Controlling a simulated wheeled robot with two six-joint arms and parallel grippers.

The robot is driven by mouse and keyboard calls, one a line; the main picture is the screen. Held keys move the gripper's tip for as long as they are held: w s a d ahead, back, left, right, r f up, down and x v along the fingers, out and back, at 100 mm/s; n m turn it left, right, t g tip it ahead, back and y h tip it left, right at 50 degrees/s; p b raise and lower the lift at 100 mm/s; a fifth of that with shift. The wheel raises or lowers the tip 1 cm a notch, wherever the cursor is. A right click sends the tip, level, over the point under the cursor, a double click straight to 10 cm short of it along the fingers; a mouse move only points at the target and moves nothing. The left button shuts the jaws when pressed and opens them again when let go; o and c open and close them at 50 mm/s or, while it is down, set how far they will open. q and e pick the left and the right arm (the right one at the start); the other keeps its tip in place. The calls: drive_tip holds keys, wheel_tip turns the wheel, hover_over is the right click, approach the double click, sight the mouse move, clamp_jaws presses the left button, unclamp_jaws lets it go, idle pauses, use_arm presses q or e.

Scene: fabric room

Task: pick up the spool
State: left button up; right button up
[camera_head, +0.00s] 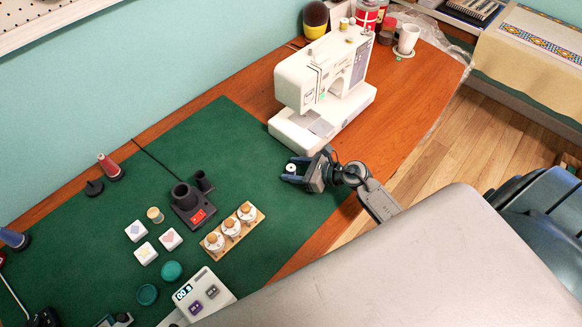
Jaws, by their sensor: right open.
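My right gripper (287,169) is low over the right part of the green mat, in front of the sewing machine. Its blue-tipped fingers are apart. A small white round thing with a dark centre, which looks like a spool (291,168), shows between the fingers. I cannot tell whether the fingers touch it. Other spool-like things stand to the left: a small beige one (155,215), a red cone (109,167) and a blue cone (14,239). I cannot make out my left gripper.
A white sewing machine (322,88) stands just behind my right gripper. A wooden holder (232,230) with white-and-wood pieces, a black device (193,208) and white blocks (145,252) are to the left. The mat between gripper and holder is clear.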

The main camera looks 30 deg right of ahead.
drive_tip(key=shift+x, duration=0.75)
clamp_jaws()
